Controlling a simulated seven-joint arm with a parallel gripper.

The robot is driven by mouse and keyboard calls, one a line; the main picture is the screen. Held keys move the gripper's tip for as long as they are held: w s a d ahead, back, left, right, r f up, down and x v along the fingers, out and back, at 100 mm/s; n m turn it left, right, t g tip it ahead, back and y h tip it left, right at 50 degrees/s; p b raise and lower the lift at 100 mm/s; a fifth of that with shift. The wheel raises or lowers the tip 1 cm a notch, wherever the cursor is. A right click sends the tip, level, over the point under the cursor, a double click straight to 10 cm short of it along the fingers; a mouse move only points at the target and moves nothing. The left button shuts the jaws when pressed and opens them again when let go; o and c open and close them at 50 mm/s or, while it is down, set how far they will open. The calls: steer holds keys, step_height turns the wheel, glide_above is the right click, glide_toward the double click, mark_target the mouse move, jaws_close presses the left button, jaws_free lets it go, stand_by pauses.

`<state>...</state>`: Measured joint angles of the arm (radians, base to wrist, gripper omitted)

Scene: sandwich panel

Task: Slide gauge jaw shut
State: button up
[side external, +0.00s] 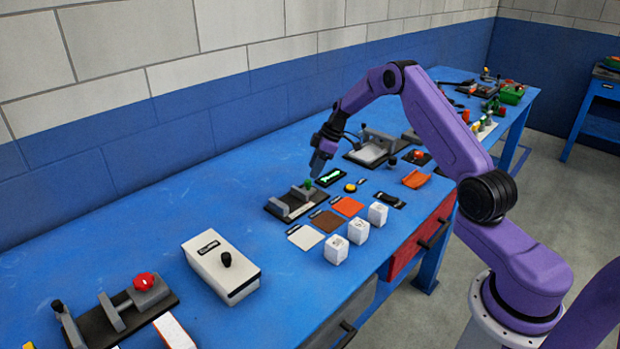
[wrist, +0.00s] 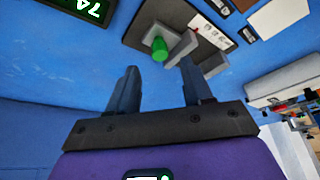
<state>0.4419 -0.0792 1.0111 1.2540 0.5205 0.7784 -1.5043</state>
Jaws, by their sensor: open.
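The gauge appears to be the small dark-based fixture (side external: 284,208) with grey jaw blocks and a green knob (side external: 308,183). In the wrist view its dark base (wrist: 150,12) lies beyond my fingers, with the green knob (wrist: 160,48) beside a grey block (wrist: 183,46). A printed white strip runs along the base. My gripper (side external: 318,168) is open and empty, just above and behind the knob. In the wrist view my gripper (wrist: 157,72) has its fingers apart, with the knob showing between and beyond the tips. I cannot tell the exact jaw gap.
A display with green digits (side external: 331,178) sits right of the gauge. Coloured tiles (side external: 326,221) and white cubes (side external: 335,250) lie in front. A white box with a black knob (side external: 222,266) and a red-knobbed fixture (side external: 124,308) stand left. A grey fixture (side external: 372,149) stands behind.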

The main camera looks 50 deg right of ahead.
mark_target(308, 180)
steer(key=shift+x, duration=2.45)
